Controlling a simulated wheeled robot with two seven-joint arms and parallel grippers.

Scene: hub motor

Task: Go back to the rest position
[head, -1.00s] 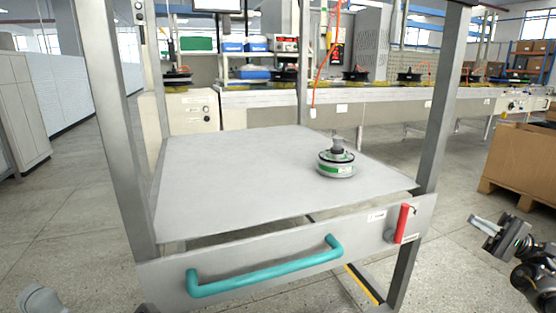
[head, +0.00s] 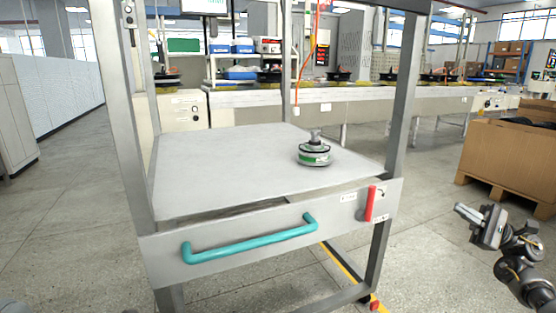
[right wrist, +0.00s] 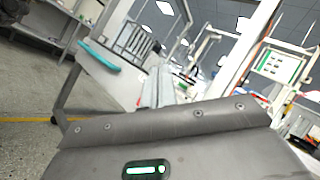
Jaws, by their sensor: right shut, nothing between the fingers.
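My right gripper (head: 468,214) is at the right of the head view, off to the right of the workstation frame and clear of it. It is shut and empty, over open floor. In the right wrist view, its grey body (right wrist: 180,140) with a green light fills the bottom. My left gripper does not show; only a small bit of my left arm is at the bottom left corner of the head view. The hub motor (head: 314,154), a round metal part with a green band, sits upright on the grey tabletop (head: 215,170), apart from both arms.
The frame's front carries a teal handle (head: 250,245) and a red lever (head: 370,204); the handle also shows in the right wrist view (right wrist: 100,56). A conveyor (head: 400,108) runs behind. Free floor lies around my right gripper.

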